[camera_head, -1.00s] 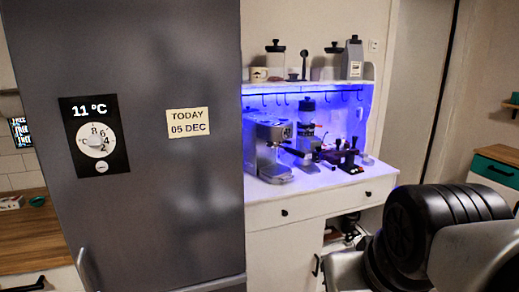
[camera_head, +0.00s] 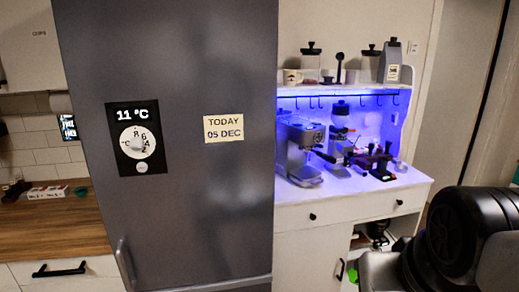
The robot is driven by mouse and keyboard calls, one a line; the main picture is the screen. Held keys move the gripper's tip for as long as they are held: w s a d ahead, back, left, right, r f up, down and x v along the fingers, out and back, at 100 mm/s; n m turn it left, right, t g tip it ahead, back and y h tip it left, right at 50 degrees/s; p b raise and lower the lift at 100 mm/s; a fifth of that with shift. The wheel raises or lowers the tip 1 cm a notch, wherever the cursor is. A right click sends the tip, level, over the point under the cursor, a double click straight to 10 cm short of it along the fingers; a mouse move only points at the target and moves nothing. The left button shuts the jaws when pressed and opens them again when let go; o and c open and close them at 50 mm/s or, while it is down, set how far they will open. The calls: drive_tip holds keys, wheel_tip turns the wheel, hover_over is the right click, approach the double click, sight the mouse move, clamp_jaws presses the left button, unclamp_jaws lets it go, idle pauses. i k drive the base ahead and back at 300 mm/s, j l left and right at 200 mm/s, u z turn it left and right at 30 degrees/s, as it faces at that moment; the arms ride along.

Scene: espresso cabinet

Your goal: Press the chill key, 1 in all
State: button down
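A tall grey fridge (camera_head: 185,210) stands left of centre. Its black control panel (camera_head: 120,110) reads 11 °C and has a round white dial (camera_head: 137,142) with numbers. Below the dial is a small pale oval key (camera_head: 141,167); its lettering is too small to read. Part of my arm shows at the lower right, well away from the panel. My gripper is not in view.
A note (camera_head: 224,128) on the fridge reads TODAY 05 DEC. Right of the fridge is a white cabinet (camera_head: 300,245) with an espresso machine (camera_head: 300,150) under blue light. A wooden counter (camera_head: 50,228) lies to the left.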

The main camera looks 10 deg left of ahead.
sight(142, 167)
drive_tip(key=u, duration=1.45)
